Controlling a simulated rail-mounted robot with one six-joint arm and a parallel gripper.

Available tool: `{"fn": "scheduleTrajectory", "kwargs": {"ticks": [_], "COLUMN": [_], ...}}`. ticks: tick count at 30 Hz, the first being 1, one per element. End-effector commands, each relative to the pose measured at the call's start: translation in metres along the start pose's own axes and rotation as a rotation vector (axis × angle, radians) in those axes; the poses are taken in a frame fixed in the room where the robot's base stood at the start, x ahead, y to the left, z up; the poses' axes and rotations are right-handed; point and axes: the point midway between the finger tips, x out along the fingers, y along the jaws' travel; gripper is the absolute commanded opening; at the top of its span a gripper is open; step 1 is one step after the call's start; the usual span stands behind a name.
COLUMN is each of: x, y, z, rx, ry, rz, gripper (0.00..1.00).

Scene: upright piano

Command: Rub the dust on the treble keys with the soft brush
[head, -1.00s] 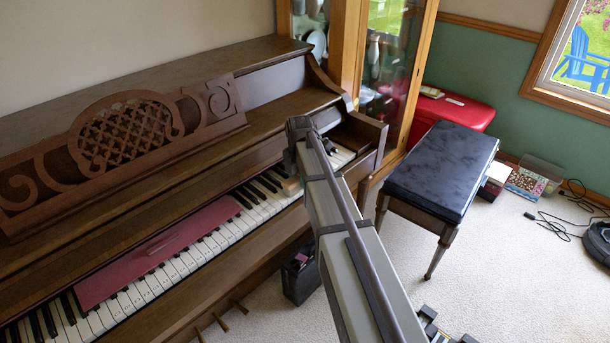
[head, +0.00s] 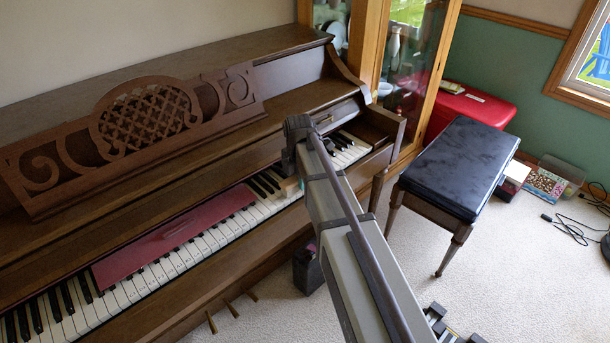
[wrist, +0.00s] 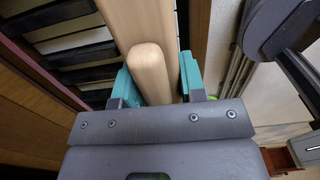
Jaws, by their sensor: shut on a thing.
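My gripper (wrist: 155,80) has teal fingers, shut on the pale wooden handle of the soft brush (wrist: 152,68). The brush's wooden back runs up beyond the handle in the wrist view, over the black and white keys (wrist: 82,42). Its bristles are hidden beneath it. In the head view a small tan part of the brush (head: 290,187) shows at the keys, just left of my arm. The treble keys (head: 346,152) show right of my arm, and my arm covers part of them. I cannot make out dust, or whether the bristles touch the keys.
A dark red strip (head: 172,236) lies along the middle keys of the brown piano (head: 290,115). A bench with a black top (head: 455,165) stands to the right, near a glass-fronted cabinet (head: 400,50) and a red box (head: 482,103). Carpet lies open in front.

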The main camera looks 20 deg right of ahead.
Motion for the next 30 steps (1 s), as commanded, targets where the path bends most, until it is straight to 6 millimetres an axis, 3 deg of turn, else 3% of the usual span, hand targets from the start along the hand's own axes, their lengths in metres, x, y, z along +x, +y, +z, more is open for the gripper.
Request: {"fn": "scheduleTrajectory", "kwargs": {"ticks": [30], "x": [0.001], "y": [-0.001], "z": [-0.065], "rx": [-0.002], "ry": [0.000], "rz": [0.000], "gripper": [0.19]}}
